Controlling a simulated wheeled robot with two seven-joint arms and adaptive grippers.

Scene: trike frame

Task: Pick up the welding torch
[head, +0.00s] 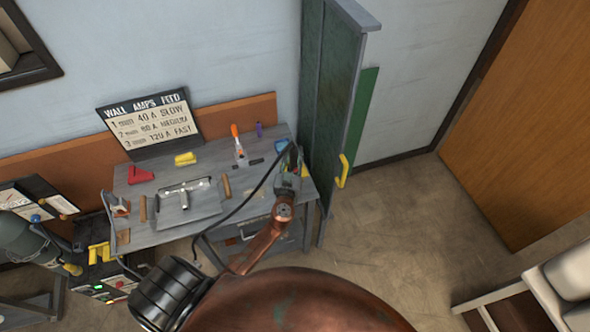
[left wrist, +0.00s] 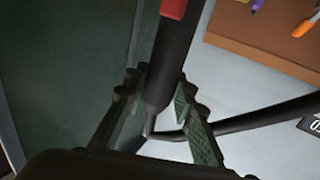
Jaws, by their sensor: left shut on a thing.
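The welding torch shows in the left wrist view as a black round handle (left wrist: 166,62) with a red part at the top edge. The green-grey fingers of my left gripper (left wrist: 157,92) are shut around this handle. In the head view my left gripper (head: 289,178) is above the right end of the workbench, beside the green screen. The torch there is small and mostly hidden by the gripper. A black cable (head: 236,208) curves from it down to the left. My right gripper is in neither view.
The grey workbench (head: 158,232) carries a metal workpiece (head: 184,190), a red magnet-like block (head: 139,175), a yellow block (head: 185,159) and an orange-handled tool (head: 235,131). A green screen (head: 334,95) stands close on the right. A welding machine (head: 103,272) stands left.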

